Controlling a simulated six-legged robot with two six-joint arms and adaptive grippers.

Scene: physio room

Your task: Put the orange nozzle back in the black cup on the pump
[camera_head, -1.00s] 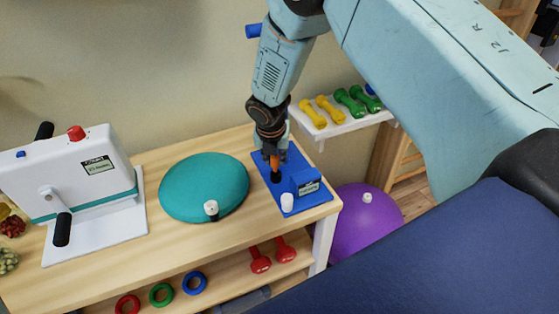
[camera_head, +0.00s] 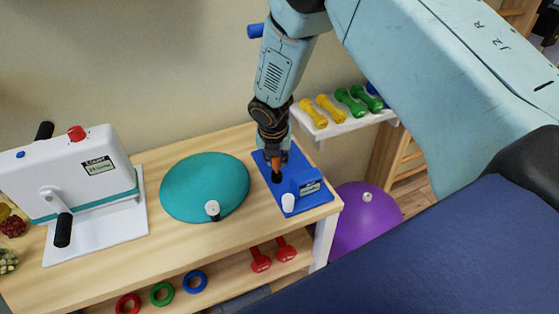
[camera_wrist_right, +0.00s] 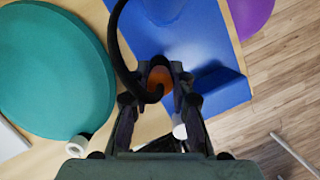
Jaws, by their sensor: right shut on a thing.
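My right gripper (camera_head: 275,158) is shut on the orange nozzle (camera_head: 276,165), which points down close above the black cup (camera_head: 277,177) on the blue pump (camera_head: 306,182). I cannot tell whether the nozzle's tip touches the cup. In the right wrist view the nozzle (camera_wrist_right: 159,76) sits between the fingertips, and a black hose curves around in front of it. The pump's blue base (camera_wrist_right: 222,92) lies below; the cup cannot be made out there. My left gripper is not in view.
A teal cushion (camera_head: 200,182) with a white-and-black piece (camera_head: 212,209) at its front edge lies left of the pump on the wooden table (camera_head: 120,270). A white hand-crank machine (camera_head: 75,175) stands farther left. A shelf with dumbbells (camera_head: 338,124) is behind right.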

